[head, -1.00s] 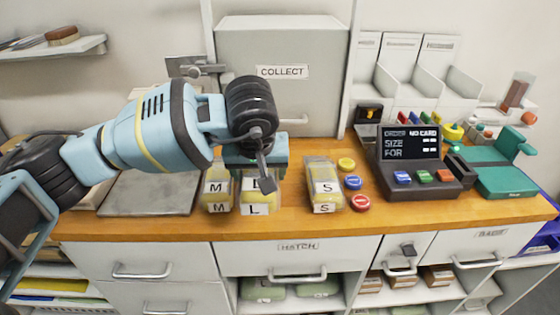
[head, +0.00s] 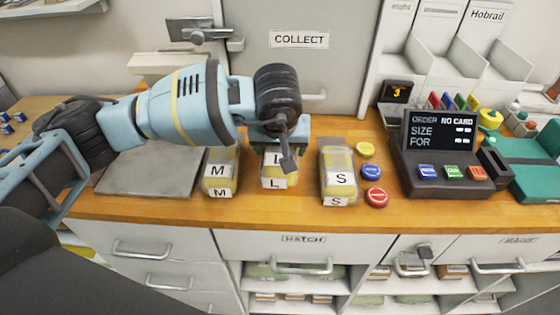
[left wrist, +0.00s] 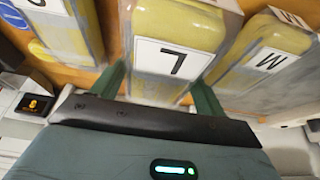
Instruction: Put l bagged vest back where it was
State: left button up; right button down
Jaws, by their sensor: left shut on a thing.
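The L bagged vest (head: 280,183) is a yellow pack in clear wrap with a white L label. It stands between the M bagged vest (head: 220,172) on its left and the S bagged vest (head: 338,172) on its right. My left gripper (head: 279,150) is shut on the L pack from the back and above. In the left wrist view the L pack (left wrist: 177,60) sits between the two green fingers (left wrist: 160,92). I cannot tell whether its base touches the wooden counter (head: 300,213). My right gripper is not in view.
A grey COLLECT hatch (head: 300,65) closes the back wall. Yellow, blue and red round buttons (head: 370,173) lie right of the S pack, beside the dark order terminal (head: 447,160). A grey slab (head: 150,178) lies left of the M pack, under my arm.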

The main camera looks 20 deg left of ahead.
pick_arm(q)
jog(key=shift+f, duration=2.35)
jog(key=shift+f, duration=0.2)
jog(key=o, duration=1.1)
jog(key=shift+r, duration=0.5)
jog(key=v, duration=1.1)
jog(key=shift+s+d+r+p, duration=0.1)
jog(key=shift+s+r+p, duration=0.05)
jog(key=shift+s+p, duration=0.15)
